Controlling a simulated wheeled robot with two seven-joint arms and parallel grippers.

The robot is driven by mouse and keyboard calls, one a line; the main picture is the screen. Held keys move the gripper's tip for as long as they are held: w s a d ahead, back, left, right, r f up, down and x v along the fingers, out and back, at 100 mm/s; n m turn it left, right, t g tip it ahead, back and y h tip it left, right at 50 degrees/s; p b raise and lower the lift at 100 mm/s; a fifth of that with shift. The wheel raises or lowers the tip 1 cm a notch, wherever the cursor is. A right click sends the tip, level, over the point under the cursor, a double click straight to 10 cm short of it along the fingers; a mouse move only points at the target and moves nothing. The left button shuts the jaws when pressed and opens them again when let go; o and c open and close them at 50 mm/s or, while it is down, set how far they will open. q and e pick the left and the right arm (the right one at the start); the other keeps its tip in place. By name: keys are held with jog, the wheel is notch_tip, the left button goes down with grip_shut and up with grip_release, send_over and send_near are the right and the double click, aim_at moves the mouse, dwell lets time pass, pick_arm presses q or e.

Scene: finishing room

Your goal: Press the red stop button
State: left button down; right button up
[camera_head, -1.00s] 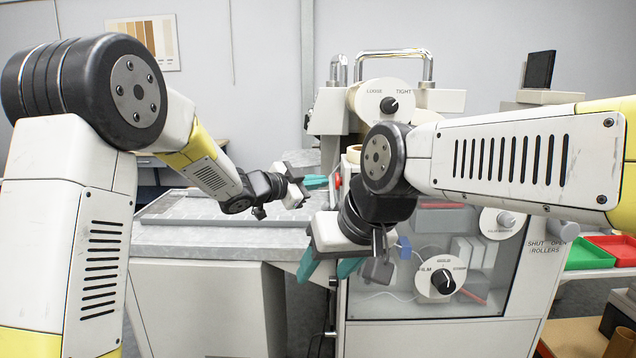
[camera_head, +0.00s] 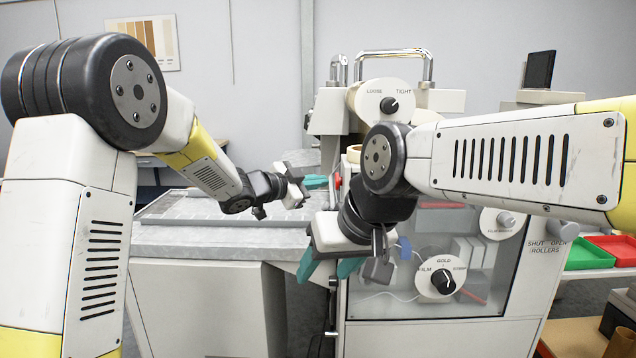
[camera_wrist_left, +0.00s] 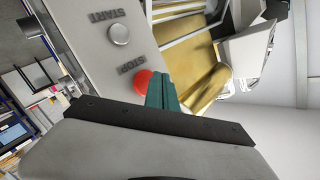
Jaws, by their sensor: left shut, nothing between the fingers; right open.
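The red stop button (camera_wrist_left: 143,82) shows in the left wrist view on a grey panel (camera_wrist_left: 84,42), beside the word STOP. In the head view a small red part of the button (camera_head: 337,180) shows at the machine's left side. My left gripper (camera_head: 318,182) is shut and empty, its teal fingertips at the button. In the left wrist view its fingers (camera_wrist_left: 161,92) overlap the button's right edge; I cannot tell whether they touch it. My right gripper (camera_head: 328,268) is open and empty, in front of the machine and pointing down.
A silver start button (camera_wrist_left: 119,35) sits on the same panel. The machine has a LOOSE/TIGHT dial (camera_head: 384,103) and a film dial (camera_head: 441,280). A flat table (camera_head: 200,236) extends to the left. Green (camera_head: 588,256) and red (camera_head: 618,248) trays are at right.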

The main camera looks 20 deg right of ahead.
pick_arm(q)
jog(key=shift+d, duration=0.1)
dwell(0.6)
jog(key=shift+s+d, duration=0.1)
jog(key=shift+d, duration=0.2)
jog(key=shift+s+d, duration=0.15)
jog(key=shift+d, duration=0.3)
dwell(0.7)
jog(key=shift+w+a, duration=0.2)
jog(key=shift+a, duration=0.6)
jog(key=shift+a, duration=0.1)
jog(key=shift+w+a, duration=0.25)
jog(key=shift+a, duration=0.5)
jog(key=shift+w+a, duration=0.2)
jog(key=shift+a, duration=0.6)
jog(key=shift+w+a, duration=0.25)
jog(key=shift+a, duration=0.5)
